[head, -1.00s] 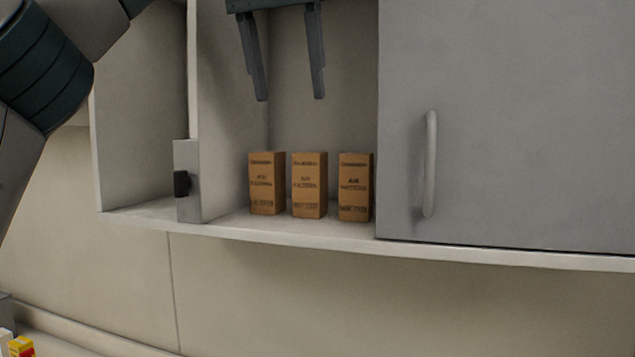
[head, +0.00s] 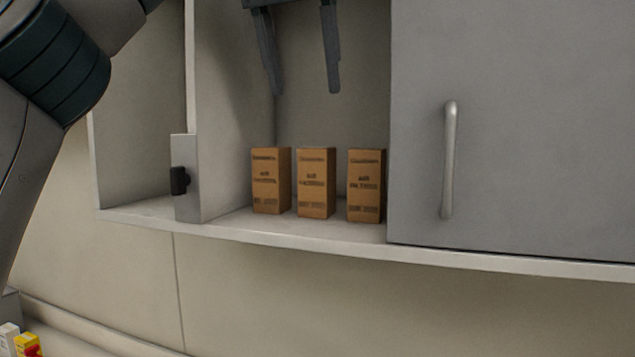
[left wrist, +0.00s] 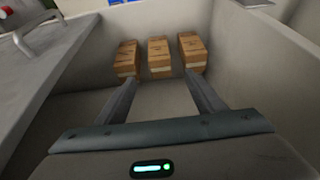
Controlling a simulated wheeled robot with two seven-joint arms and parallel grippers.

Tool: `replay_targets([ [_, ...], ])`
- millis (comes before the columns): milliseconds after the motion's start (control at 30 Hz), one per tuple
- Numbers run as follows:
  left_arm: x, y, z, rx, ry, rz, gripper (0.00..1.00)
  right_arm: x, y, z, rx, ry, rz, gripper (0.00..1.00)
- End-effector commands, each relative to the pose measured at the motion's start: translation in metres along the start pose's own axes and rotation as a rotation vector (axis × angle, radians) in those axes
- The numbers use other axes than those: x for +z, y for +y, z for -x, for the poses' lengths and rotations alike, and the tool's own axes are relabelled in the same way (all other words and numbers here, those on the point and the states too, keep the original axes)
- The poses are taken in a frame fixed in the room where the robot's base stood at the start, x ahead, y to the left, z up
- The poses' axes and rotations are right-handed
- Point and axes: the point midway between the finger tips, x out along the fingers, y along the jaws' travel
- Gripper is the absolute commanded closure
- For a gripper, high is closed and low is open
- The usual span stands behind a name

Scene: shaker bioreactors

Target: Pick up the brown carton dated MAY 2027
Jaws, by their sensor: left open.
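Three brown cartons stand upright in a row on the cabinet shelf: a left one (head: 271,181), a middle one (head: 316,183) and a right one (head: 366,186). Their printed dates are too blurred to read, so I cannot tell which says MAY 2027. The cartons also show in the left wrist view, beyond my fingertips, with the middle one (left wrist: 160,57) roughly between the fingers. My left gripper (head: 306,92) is open and empty, above the cartons in the head view and apart from them. My right gripper is not in view.
The cartons stand in an open cabinet bay on a white shelf (head: 290,231). A grey door with a handle (head: 449,160) closes off the right side. A partition with a black-knobbed plate (head: 186,179) stands left. A yellow and red item (head: 29,345) is at lower left.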

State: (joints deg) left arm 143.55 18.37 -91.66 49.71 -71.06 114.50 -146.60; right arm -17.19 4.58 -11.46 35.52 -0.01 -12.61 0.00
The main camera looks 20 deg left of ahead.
Motion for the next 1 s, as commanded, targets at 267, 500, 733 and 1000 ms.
replay_targets([
  [267,0.000,-0.001,-0.034,-0.002,-0.001,0.000,0.38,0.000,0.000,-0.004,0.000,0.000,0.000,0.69],
  [500,0.000,-0.001,-0.076,-0.001,-0.002,0.000,0.38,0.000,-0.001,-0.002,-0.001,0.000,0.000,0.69],
  [733,0.000,-0.001,-0.110,-0.001,-0.002,0.000,0.38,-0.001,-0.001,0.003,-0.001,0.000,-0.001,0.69],
  [1000,0.000,0.000,-0.120,0.000,-0.001,0.001,0.38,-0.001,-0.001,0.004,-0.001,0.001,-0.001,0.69],
])
